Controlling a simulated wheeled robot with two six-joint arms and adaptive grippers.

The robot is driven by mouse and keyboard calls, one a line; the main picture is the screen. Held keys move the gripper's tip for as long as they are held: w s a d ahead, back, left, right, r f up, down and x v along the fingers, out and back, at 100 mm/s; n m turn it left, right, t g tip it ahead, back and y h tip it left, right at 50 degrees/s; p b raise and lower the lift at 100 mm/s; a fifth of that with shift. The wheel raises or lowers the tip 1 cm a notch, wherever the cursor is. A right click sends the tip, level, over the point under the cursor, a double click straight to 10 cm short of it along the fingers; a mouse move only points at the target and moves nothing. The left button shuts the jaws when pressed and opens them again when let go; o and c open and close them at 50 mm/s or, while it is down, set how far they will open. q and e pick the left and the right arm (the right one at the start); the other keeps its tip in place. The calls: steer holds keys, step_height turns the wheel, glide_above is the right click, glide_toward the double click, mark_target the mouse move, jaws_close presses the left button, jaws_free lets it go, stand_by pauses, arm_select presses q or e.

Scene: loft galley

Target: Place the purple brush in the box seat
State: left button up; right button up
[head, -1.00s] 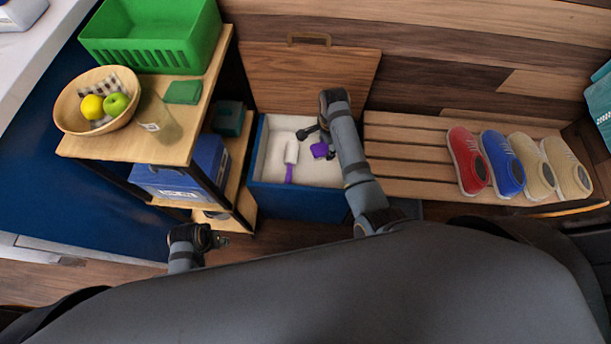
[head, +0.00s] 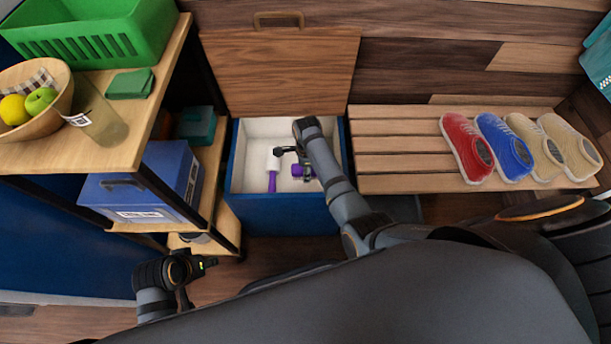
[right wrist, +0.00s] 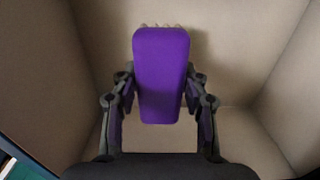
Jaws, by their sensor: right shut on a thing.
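The box seat (head: 285,215) is a blue box with a pale lining, and its wooden lid (head: 285,72) stands raised behind it. My right gripper (head: 292,160) reaches down into its opening. In the right wrist view, the gripper (right wrist: 158,88) is shut on the purple brush (right wrist: 160,65), with a finger on each side and pale bristle tips at the far end. The box's pale walls surround the brush. The brush (head: 297,171) is partly hidden by my arm in the head view. My left gripper (head: 205,264) is low at the left, its jaws unclear.
A white roller with a purple handle (head: 272,178) lies in the box, left of the brush. A shelf unit (head: 160,85) with a green basket (head: 90,35), fruit bowl (head: 45,115) and blue bin (head: 150,180) stands at left. A slatted bench (head: 395,155) with several shoes is at right.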

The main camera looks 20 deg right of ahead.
step_height(320, 180, down, 3)
steer(key=shift+f+b, duration=0.1)
steer(key=shift+b, duration=0.7)
arm_select(q)
steer(key=shift+w+d+f+t, duration=0.2)
steer(key=shift+f+t, duration=0.1)
steer(key=shift+f, duration=0.2)
steer(key=shift+w+d+f+t, duration=0.1)
steer(key=shift+d+f+t, duration=0.15)
steer(key=shift+f, duration=0.25)
arm_select(e)
steer(key=shift+f, duration=0.15)
steer(key=shift+f, duration=0.15)
steer(key=o, duration=1.1)
